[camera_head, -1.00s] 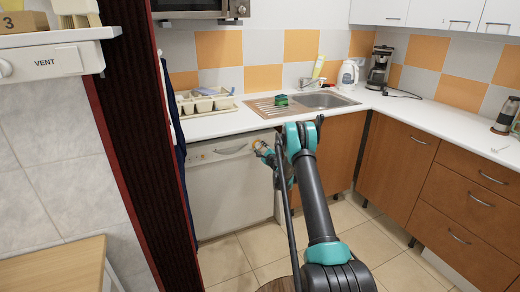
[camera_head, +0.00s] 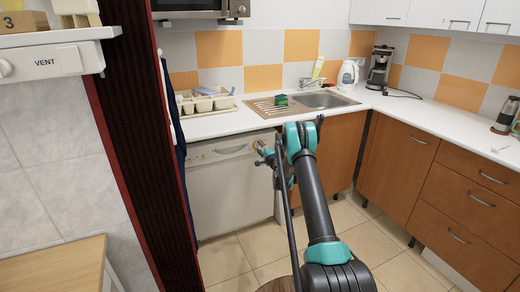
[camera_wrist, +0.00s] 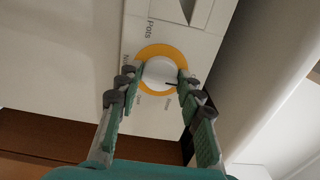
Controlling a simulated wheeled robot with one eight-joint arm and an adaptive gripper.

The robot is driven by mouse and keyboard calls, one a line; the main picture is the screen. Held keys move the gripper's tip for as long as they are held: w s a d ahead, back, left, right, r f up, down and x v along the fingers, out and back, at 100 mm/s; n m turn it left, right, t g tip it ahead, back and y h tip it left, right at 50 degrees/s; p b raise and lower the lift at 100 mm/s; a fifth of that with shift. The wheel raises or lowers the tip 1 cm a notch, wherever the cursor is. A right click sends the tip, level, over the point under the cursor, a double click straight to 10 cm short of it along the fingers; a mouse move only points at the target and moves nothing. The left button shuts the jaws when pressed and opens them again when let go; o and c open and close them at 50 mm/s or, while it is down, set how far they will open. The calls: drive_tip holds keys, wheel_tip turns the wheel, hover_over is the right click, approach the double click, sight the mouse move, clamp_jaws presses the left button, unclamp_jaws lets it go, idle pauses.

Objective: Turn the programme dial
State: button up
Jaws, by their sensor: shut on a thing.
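The programme dial (camera_wrist: 159,71) is a round white knob with a dark pointer mark, set in a yellow ring on the white dishwasher panel. Small printed labels surround it, including "Pots". My gripper (camera_wrist: 158,75) has one fingertip on each side of the knob, shut on it. In the head view, my gripper (camera_head: 262,155) is at the upper right of the white dishwasher (camera_head: 225,195) front. There the dial is mostly hidden by the gripper.
The white worktop (camera_head: 215,125) runs above the dishwasher, with a dish rack (camera_head: 207,104) and a sink (camera_head: 325,100). Wooden cabinets (camera_head: 395,165) stand to the right. A dark red-edged partition (camera_head: 135,120) stands left. The tiled floor in front is partly clear.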

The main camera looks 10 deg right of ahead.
idle(0.3)
drive_tip(key=o, duration=1.2)
drive_tip(key=shift+c, duration=0.2)
drive_tip(key=v, duration=1.2)
drive_tip(key=shift+r, duration=0.1)
